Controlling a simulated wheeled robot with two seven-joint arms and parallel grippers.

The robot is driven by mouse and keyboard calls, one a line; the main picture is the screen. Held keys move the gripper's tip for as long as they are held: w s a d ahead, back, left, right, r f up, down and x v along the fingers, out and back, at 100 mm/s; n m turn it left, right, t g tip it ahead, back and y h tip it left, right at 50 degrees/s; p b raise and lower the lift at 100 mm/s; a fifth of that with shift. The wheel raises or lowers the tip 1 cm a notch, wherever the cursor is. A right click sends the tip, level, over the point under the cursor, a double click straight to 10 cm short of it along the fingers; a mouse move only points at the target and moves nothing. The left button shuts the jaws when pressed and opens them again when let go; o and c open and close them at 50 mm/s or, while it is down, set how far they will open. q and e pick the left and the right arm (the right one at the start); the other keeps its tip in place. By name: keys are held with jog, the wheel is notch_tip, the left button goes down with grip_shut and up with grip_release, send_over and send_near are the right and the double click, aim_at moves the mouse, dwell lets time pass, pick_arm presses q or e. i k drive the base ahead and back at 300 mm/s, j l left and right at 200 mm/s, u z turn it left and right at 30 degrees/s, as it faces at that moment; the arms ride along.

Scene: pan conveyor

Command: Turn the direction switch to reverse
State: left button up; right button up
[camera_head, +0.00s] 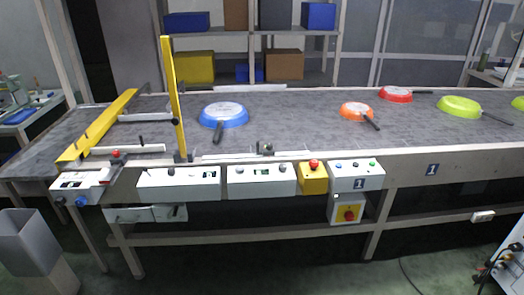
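A row of control boxes runs along the conveyor's front edge. The left long white box (180,186) and the middle white box (261,183) carry small dark knobs and displays. A white box (357,178) to their right carries small blue and green controls. Below it, a yellow panel bears a red rotary switch (349,214). I cannot tell which control is the direction switch or how it is set; the labels are too small. Neither of my grippers is in view.
A yellow box with a red emergency button (314,166) stands between the white boxes. The grey conveyor (290,119) bears a blue pan (223,113), an orange pan (355,111), a red pan (396,94) and a green pan (458,105). An upright yellow bar (173,95) stands left.

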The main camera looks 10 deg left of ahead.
aim_at(239, 169)
jog(key=i+l+u, duration=0.1)
jog(key=i+l, duration=0.85)
